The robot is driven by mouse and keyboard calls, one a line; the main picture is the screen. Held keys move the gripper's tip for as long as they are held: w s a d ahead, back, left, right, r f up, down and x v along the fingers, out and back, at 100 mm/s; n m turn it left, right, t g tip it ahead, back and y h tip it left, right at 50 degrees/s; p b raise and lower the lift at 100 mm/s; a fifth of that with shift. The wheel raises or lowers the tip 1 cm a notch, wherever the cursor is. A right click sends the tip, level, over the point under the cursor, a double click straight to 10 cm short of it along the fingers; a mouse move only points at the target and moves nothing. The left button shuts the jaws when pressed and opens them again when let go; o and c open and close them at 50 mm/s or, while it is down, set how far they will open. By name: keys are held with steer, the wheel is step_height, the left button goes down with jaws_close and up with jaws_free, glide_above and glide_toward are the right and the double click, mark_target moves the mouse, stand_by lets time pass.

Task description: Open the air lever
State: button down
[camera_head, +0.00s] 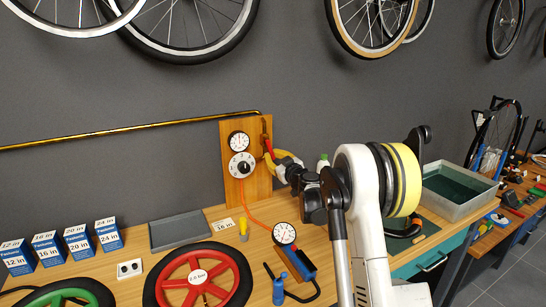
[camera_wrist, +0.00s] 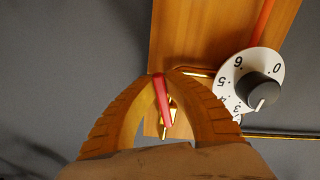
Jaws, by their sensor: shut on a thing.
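The air lever (camera_wrist: 161,100) is a red handle on a brass fitting, mounted on a wooden board (camera_head: 232,190) on the wall. In the head view the red lever (camera_head: 268,146) shows at the board's upper right, slanting down toward my gripper (camera_head: 280,161). In the wrist view my gripper (camera_wrist: 165,82) has its two tan fingers closed around the red lever, one on each side, with the tips near its upper end. A white numbered dial (camera_wrist: 262,82) with a dark knob is right of the fingers. My arm hides part of the bench behind it.
A round gauge (camera_head: 238,141) and the dial (camera_head: 242,165) sit left of the lever. An orange hose (camera_head: 258,215) runs down toward a gauge (camera_head: 284,233) on the bench. A grey tray (camera_head: 180,231), a red wheel (camera_head: 160,290) and blue boxes (camera_head: 78,241) stand left.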

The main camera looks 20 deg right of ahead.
steer(key=c, duration=1.5)
jaws_free()
steer(key=shift+o, duration=0.2)
steer(key=s, duration=1.2)
steer(key=shift+d, duration=0.2)
steer(key=shift+r, duration=0.1)
